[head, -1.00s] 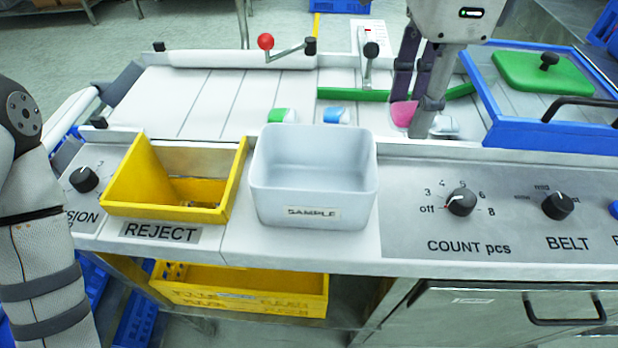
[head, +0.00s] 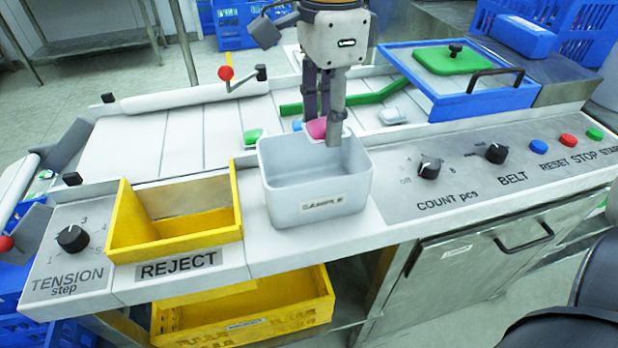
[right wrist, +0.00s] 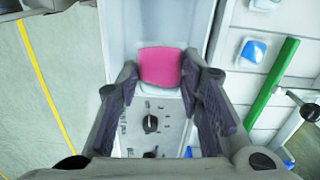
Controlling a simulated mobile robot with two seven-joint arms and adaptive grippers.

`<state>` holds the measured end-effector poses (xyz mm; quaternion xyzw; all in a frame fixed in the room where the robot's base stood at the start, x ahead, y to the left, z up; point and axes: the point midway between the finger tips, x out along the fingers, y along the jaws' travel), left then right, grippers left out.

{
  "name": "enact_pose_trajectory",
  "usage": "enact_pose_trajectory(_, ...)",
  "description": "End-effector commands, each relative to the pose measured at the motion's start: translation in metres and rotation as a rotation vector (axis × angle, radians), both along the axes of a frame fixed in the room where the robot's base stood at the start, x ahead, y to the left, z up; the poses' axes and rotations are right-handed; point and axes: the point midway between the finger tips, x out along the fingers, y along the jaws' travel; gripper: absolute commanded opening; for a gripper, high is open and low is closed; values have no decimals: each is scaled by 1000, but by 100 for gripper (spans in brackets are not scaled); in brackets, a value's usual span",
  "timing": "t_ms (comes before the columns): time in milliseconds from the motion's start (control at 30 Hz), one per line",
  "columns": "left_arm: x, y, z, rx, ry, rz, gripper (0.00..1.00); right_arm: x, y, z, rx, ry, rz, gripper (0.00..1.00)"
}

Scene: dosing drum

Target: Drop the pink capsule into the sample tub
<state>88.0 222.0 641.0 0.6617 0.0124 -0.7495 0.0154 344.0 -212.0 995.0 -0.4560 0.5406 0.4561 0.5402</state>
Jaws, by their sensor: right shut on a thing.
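The pink capsule (head: 317,127) is held between the fingers of my right gripper (head: 322,132). It also shows between the two fingers in the right wrist view (right wrist: 160,67). The sample tub (head: 318,208) is a light grey open box with a SAMPLE label on its front. In the head view, the gripper and capsule are over the tub's back part, near the far rim. The fingertips appear at about rim height; the exact height is hard to tell. The visible tub floor is bare. My left gripper is not in view.
The yellow reject bin (head: 178,240) stands left of the tub. A green capsule (head: 252,136), a blue one (head: 297,125) and a pale one (head: 392,115) lie on the belt behind. A green guide bar (head: 360,98) and blue frame (head: 470,105) are at the back right.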

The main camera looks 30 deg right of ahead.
Motion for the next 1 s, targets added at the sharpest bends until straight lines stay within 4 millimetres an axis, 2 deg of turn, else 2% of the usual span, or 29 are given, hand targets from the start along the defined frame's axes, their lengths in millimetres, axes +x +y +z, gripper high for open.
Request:
enact_pose_trajectory(200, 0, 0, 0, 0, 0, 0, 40, 0, 0, -22, 1, 0, 0, 18)
enact_pose_trajectory(467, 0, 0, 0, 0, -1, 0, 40, 0, 0, -24, 1, 0, -1, 18)
enact_pose_trajectory(500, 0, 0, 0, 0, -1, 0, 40, 0, 0, -25, 1, -1, -1, 36)
enact_pose_trajectory(600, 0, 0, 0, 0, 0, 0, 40, 0, 0, -24, 1, -1, -1, 57)
enact_pose_trajectory(867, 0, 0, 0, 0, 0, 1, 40, 0, 0, -24, 1, -1, -1, 57)
enact_pose_trajectory(1000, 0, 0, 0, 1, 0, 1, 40, 1, 0, -11, 0, -6, -2, 57)
